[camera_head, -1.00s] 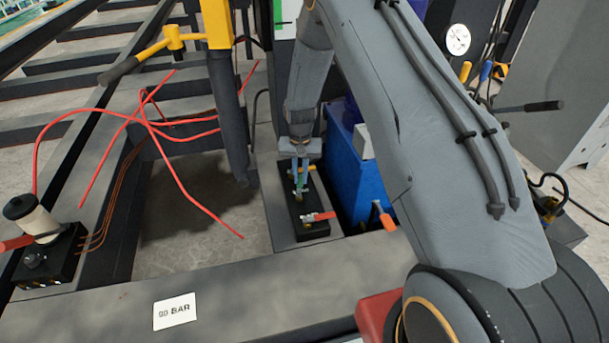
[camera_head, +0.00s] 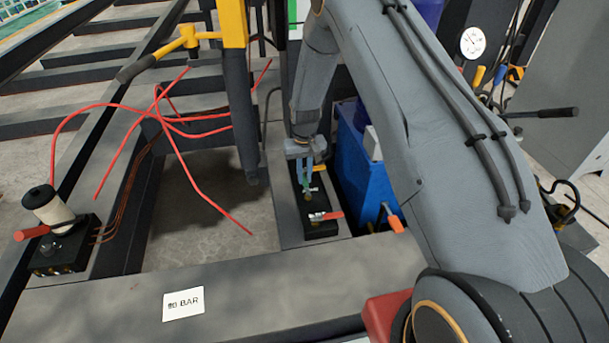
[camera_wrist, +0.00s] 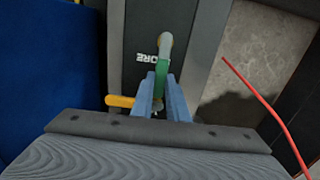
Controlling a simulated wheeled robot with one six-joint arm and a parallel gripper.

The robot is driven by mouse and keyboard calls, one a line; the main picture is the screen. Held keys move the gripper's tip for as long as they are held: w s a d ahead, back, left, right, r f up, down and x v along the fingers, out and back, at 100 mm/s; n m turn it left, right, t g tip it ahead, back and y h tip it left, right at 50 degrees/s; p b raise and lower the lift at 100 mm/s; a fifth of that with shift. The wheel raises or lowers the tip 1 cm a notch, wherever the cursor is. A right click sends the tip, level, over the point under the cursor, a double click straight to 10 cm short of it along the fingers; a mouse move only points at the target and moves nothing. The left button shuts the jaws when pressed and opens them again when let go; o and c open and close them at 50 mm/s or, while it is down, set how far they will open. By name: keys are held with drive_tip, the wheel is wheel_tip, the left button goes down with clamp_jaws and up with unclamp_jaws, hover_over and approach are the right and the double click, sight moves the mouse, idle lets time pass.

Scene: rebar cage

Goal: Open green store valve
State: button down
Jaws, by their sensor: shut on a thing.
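The green store valve handle (camera_wrist: 161,78) shows in the wrist view, between the two blue fingers of my gripper (camera_wrist: 160,90). My gripper is shut on the green handle. The handle points away from the palm, roughly along the dark valve block, toward a pale rounded end and the upside-down lettering "ORE" (camera_wrist: 153,58). In the head view my gripper (camera_head: 308,184) reaches down onto the dark valve block (camera_head: 321,229), and only a little green shows at its fingertips. The fingers hide much of the valve.
A red-handled valve (camera_head: 326,216) sits at the block's near end. A yellow handle (camera_wrist: 120,101) lies beside my fingers. A blue box (camera_head: 366,165) stands close to the right of the block. Red hoses (camera_head: 215,203) lie over the open gap to the left.

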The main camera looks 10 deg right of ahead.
sight(304, 180)
drive_tip(key=c, duration=1.7)
unclamp_jaws()
drive_tip(key=shift+r, duration=0.1)
drive_tip(key=shift+r+p, duration=0.55)
drive_tip(key=shift+r, duration=3.25)
